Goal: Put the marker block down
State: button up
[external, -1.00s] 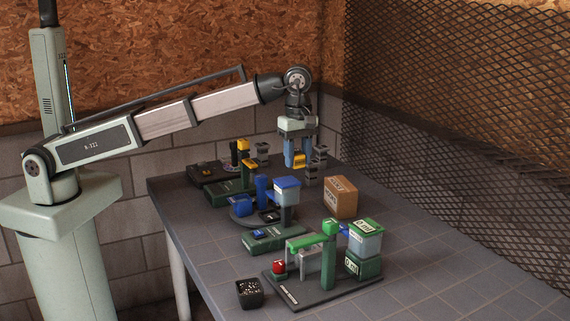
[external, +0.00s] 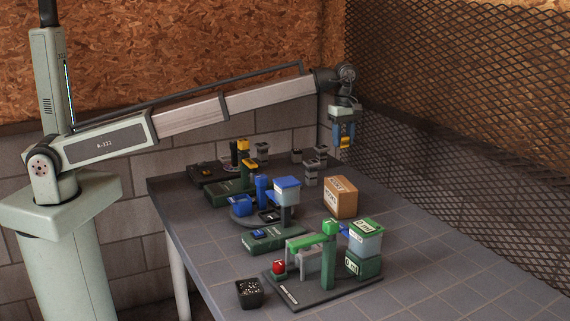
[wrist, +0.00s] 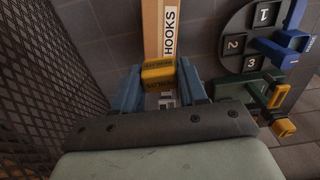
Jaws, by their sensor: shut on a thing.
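The marker block is a yellow block with dark lettering (wrist: 158,72). In the wrist view it sits between the two blue fingers of my gripper (wrist: 158,86). In the external view the yellow block (external: 344,131) is held in my gripper (external: 343,143) at the far right end of the table. The fingers are shut on it and point downward. The block is in the air above the table, near the mesh wall. Part of it is hidden by the fingers.
A cardboard box (external: 341,197) labelled HOOKS (wrist: 152,28) stands on the table. Grey stacked cups (external: 311,172) stand to the left of my gripper. The green machine (external: 329,258), the blue-topped machine (external: 287,190) and a numbered round tray (wrist: 250,45) occupy the middle. The right side of the table is clear.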

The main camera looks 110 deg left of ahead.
aim_at(344, 184)
notch_tip(344, 184, down, 12)
jog(key=shift+f, duration=0.15)
dwell(0.6)
jog(key=shift+f, duration=0.15)
jog(key=o, duration=1)
notch_tip(344, 184, up, 12)
jog(key=shift+r, duration=0.15)
